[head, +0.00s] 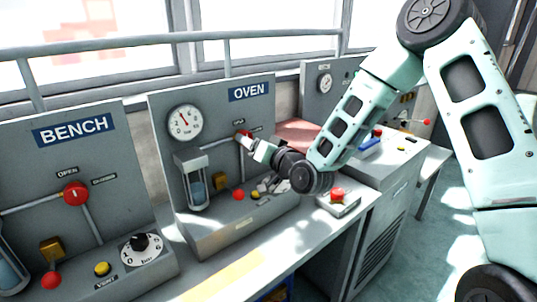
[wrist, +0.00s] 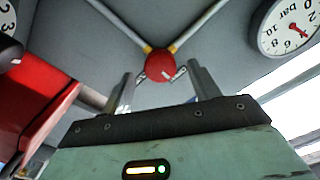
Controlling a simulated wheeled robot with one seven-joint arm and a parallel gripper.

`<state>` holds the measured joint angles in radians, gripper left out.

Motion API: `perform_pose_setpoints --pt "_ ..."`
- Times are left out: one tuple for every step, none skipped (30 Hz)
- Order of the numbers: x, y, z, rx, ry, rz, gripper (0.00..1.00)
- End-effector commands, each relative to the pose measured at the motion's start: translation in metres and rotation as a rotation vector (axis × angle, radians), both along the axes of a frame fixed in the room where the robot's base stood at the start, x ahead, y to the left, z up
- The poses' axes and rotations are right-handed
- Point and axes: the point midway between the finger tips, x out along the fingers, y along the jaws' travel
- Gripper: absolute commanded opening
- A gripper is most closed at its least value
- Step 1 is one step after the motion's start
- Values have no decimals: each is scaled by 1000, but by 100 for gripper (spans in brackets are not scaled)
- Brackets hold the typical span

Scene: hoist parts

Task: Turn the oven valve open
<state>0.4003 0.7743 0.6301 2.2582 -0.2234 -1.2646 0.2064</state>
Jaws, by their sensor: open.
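The oven valve (head: 246,132) is a small red knob on the upright grey OVEN panel (head: 232,180), where grey pipes meet. In the head view my gripper (head: 248,143) reaches it from the right and partly hides it. In the wrist view the round red valve hub (wrist: 160,66) lies between the two fingertips (wrist: 160,72), with a gap on each side. My gripper is open and holds nothing. I cannot tell how far the fingers are from the panel, nor read the valve's position.
A pressure gauge (head: 184,122) and a glass cylinder (head: 197,190) are on the OVEN panel's left. The BENCH panel (head: 100,165) has its own red valve (head: 75,192). A red box (wrist: 35,100) is close on the wrist view's left. A red button box (head: 338,198) stands below my arm.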

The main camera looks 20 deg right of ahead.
Motion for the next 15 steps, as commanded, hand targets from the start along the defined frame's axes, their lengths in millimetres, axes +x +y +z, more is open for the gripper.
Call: perform_pose_setpoints --pt "-10 -4 -3 -3 0 0 61" --pt "-16 -6 -3 -2 1 -1 61" --pt "-24 -9 -3 -2 0 -2 61" --pt "-31 -11 -4 -2 2 -1 61" --pt "-37 -13 -3 -2 1 -1 61" --pt "-45 -16 -3 -2 1 -1 61" --pt "-51 -18 -4 -3 3 -1 61" --pt "-56 -19 -3 -4 1 -2 61" --pt "-63 -21 -3 -2 1 -1 61" --pt "-68 -23 -3 -2 2 -1 61" --pt "-72 -24 -3 -2 2 -1 61" --pt "-77 -26 -1 -1 3 -1 61" --pt "-81 -27 0 -1 4 -1 61" --pt "-84 -28 -1 -1 4 -1 61" --pt "-87 -29 -1 -1 3 -1 61"
